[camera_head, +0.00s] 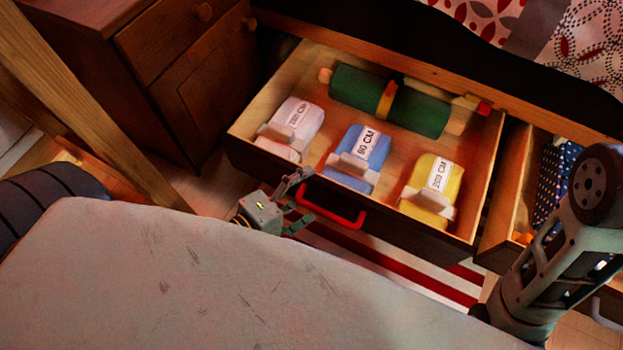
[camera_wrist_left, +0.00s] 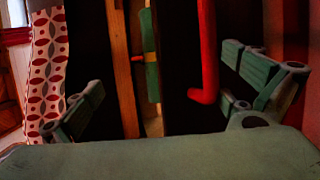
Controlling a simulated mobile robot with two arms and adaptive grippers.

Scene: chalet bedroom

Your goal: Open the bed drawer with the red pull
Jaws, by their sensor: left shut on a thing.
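The bed drawer with the red pull (camera_head: 400,222) stands well out from under the bed, and its inside shows. Its red pull (camera_head: 335,216) is on the dark front face; it also shows as an upright red bar in the left wrist view (camera_wrist_left: 206,48). The exact contact is hard to see. My right gripper is out of view.
The drawer holds a green roll (camera_head: 349,89) and labelled white (camera_head: 299,120), blue (camera_head: 347,182) and yellow (camera_head: 429,174) bundles. A second drawer (camera_head: 506,195) stands partly open at right. A wooden cabinet (camera_head: 181,74) stands left. Striped rug (camera_head: 425,284) lies below.

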